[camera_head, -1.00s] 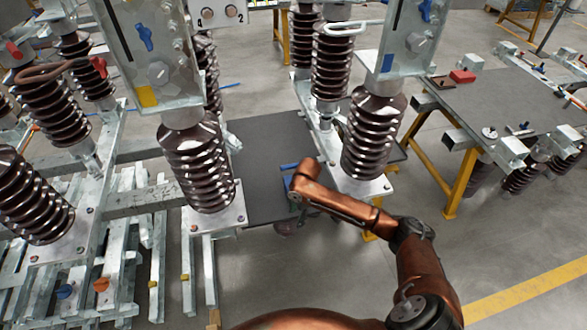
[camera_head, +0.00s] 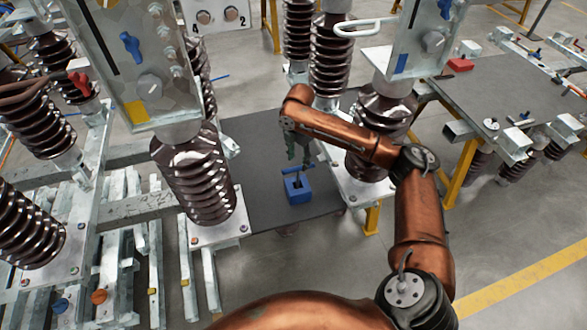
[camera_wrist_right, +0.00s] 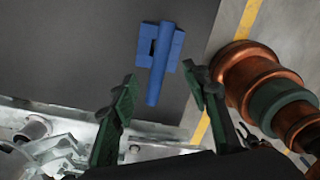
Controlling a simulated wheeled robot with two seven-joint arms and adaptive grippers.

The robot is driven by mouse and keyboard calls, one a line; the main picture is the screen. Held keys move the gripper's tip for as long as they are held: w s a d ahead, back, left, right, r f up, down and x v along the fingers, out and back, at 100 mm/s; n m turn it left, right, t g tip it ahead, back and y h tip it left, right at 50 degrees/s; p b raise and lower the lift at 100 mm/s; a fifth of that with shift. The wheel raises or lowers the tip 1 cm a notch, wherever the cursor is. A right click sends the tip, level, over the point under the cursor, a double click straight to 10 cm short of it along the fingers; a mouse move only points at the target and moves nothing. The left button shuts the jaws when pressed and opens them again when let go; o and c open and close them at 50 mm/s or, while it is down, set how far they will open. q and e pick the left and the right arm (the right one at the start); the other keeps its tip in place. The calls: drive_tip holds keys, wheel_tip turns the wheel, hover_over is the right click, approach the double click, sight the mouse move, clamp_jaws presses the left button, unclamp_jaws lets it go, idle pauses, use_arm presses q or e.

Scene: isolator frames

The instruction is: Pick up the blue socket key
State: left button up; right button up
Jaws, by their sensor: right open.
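The blue socket key (camera_head: 298,169) shows as a blue bar on top of a blue block (camera_head: 298,190) on the dark grey tabletop between the insulator columns. In the right wrist view the key (camera_wrist_right: 158,75) is a long tapered blue bar lying over the block (camera_wrist_right: 173,52). My right gripper (camera_head: 301,150) points down just above the key. In the wrist view its green fingers are open, one on each side of the key's near end, with nothing between them gripped; contact is not visible. My left gripper is not in view.
Ribbed brown insulator columns stand left (camera_head: 193,175) and right (camera_head: 378,125) of the grey tabletop (camera_head: 255,150). Metal switch boxes hang above them. A second table (camera_head: 500,85) with yellow legs stands at the right. The tabletop around the block looks clear.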

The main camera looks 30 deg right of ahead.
sight(298, 167)
drive_tip(key=shift+w+f, duration=0.15)
drive_tip(key=shift+f, duration=1.15)
drive_tip(key=shift+f+b, duration=0.3)
drive_tip(key=shift+f, duration=0.3)
wheel_tip(298, 167, down, 4)
drive_tip(key=shift+r, duration=0.2)
drive_tip(key=shift+f, duration=0.2)
drive_tip(key=shift+c, duration=0.7)
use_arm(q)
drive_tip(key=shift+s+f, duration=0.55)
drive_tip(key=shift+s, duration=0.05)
use_arm(e)
clamp_jaws()
